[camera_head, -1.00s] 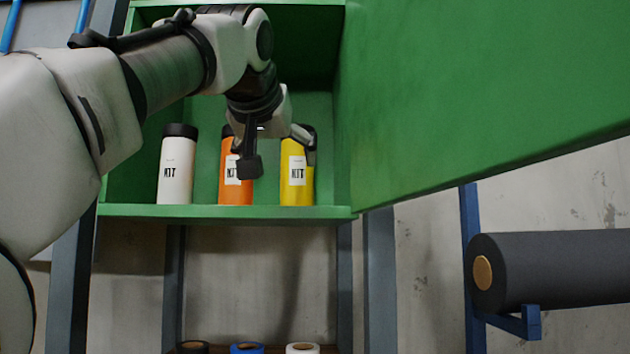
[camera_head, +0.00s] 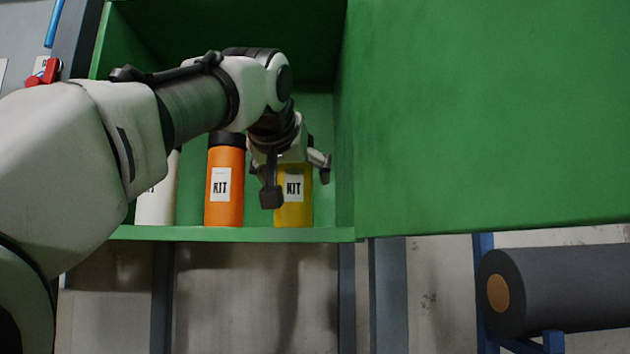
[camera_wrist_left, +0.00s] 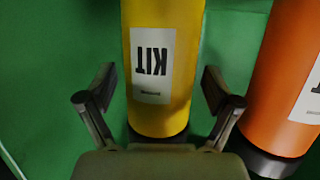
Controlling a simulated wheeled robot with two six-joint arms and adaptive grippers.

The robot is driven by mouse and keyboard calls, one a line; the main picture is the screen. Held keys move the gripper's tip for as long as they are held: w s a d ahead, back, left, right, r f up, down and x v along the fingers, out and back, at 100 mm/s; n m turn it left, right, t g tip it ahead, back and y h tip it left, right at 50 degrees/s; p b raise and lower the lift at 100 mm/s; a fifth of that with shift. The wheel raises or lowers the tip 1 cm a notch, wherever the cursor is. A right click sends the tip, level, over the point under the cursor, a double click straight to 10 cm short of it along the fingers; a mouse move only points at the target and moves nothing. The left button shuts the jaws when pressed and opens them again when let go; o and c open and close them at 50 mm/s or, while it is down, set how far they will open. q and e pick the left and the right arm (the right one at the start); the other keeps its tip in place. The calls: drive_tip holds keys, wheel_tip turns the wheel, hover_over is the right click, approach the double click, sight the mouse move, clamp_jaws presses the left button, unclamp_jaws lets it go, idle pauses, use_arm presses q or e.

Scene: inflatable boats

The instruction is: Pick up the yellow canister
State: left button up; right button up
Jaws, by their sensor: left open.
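The yellow canister (camera_head: 294,212) with a white KIT label stands upright on the green cabinet's shelf, at the right. My left gripper (camera_head: 298,186) is open in front of its upper part and hides its top. In the left wrist view the yellow canister (camera_wrist_left: 152,108) appears upside down, between the two spread fingers of my left gripper (camera_wrist_left: 158,88). Gaps show between it and the fingertips; I cannot tell how far it reaches in depth between them. My right gripper is not in view.
An orange canister (camera_head: 224,205) stands just left of the yellow one, close to my left gripper. A white canister (camera_head: 156,205) is partly behind my left arm. The green cabinet door (camera_head: 480,120) stands open on the right. A dark roll (camera_head: 570,285) is lower right.

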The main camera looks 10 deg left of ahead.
use_arm(q)
drive_tip(key=shift+s+d+r, duration=0.1)
drive_tip(key=shift+s+r, duration=0.05)
drive_tip(key=shift+s, duration=0.25)
drive_tip(key=c, duration=1.4)
drive_tip(key=shift+w, duration=0.2)
